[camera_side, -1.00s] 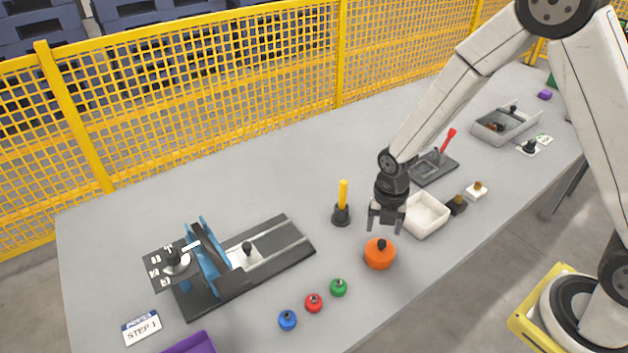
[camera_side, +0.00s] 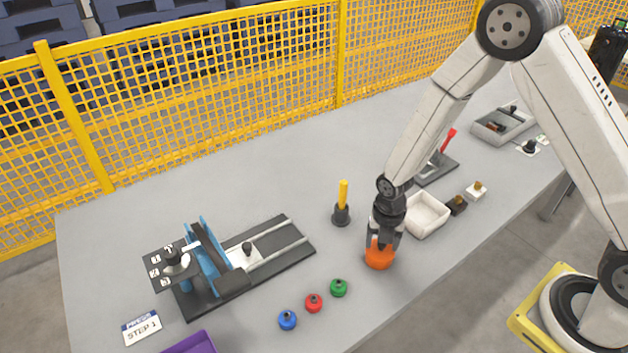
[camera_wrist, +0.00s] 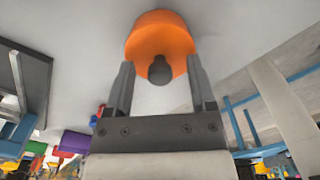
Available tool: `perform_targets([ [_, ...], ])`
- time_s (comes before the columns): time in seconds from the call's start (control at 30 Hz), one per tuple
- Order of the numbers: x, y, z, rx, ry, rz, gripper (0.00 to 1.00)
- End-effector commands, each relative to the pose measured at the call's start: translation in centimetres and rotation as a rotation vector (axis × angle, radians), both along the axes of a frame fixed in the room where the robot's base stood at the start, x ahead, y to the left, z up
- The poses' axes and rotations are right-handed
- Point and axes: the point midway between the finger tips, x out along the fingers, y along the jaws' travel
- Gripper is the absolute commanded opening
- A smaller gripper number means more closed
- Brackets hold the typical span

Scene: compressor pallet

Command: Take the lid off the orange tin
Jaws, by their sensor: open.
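The orange tin (camera_side: 379,259) stands on the grey table, its top partly hidden by my gripper in the side view. In the wrist view the orange tin (camera_wrist: 160,36) shows with the dark knob (camera_wrist: 160,70) of its lid toward me. My gripper (camera_side: 382,242) points down right above the tin. In the wrist view my gripper (camera_wrist: 160,75) is open, with one finger on each side of the knob and a gap to it. I cannot tell whether the fingers touch the lid's top.
A white tray (camera_side: 442,229) stands just right of my gripper, and a yellow peg in a dark base (camera_side: 342,206) stands to its left. Green (camera_side: 338,288), red (camera_side: 314,303) and blue (camera_side: 288,320) knobbed pieces lie at the front left. A rail fixture (camera_side: 290,243) is farther left.

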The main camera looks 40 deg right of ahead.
Motion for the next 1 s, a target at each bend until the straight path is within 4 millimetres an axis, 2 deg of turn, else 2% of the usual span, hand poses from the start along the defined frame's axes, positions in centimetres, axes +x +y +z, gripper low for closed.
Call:
perform_targets([
  [0.57, -0.01, 0.01, -0.21, 0.0, 0.0, 0.0, 0.71],
  [0.7, -0.01, 0.01, -0.2, 0.0, 0.0, 0.0, 0.27],
  [0.8, -0.01, 0.0, -0.2, 0.0, 0.0, 0.0, 0.0],
  [1.0, -0.01, 0.0, -0.2, 0.0, 0.0, 0.0, 0.0],
])
